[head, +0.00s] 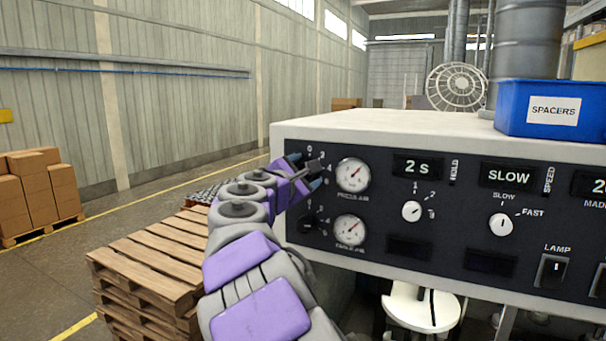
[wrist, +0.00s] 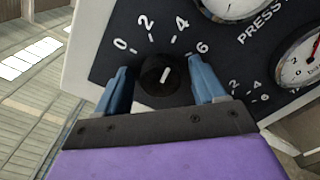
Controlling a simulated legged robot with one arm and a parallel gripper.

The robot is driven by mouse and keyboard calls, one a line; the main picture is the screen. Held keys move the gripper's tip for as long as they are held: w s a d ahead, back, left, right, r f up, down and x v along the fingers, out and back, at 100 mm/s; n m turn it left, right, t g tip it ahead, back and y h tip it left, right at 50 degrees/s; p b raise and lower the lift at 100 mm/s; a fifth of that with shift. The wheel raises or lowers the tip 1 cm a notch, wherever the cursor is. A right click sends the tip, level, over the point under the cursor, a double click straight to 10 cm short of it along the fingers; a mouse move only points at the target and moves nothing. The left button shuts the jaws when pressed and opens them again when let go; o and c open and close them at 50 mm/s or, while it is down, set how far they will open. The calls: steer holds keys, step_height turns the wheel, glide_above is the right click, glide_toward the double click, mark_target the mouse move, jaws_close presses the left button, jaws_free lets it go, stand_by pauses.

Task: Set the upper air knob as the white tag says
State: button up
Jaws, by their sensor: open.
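The upper air knob (wrist: 162,78) is black and round with a short white pointer line. It sits on a dark panel inside an arc of marks 0, 2, 4 and 6. The line leans slightly right of straight up, roughly toward 4. My gripper (wrist: 160,73) is open, with one blue finger on each side of the knob and small gaps visible. In the head view my gripper (head: 305,171) is at the panel's upper left and mostly hides the knob. The lower knob (head: 308,223) is below it. No white tag with a setting is readable in either view.
The upper gauge (head: 353,174) and lower gauge (head: 349,230) are just right of the knobs. More dials and switches continue along the machine front. A blue SPACERS bin (head: 550,108) stands on top. Wooden pallets (head: 150,258) are stacked at left, beside my arm.

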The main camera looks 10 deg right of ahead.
steer(key=b+v, duration=0.2)
steer(key=v, duration=1.5)
steer(key=shift+a, duration=0.2)
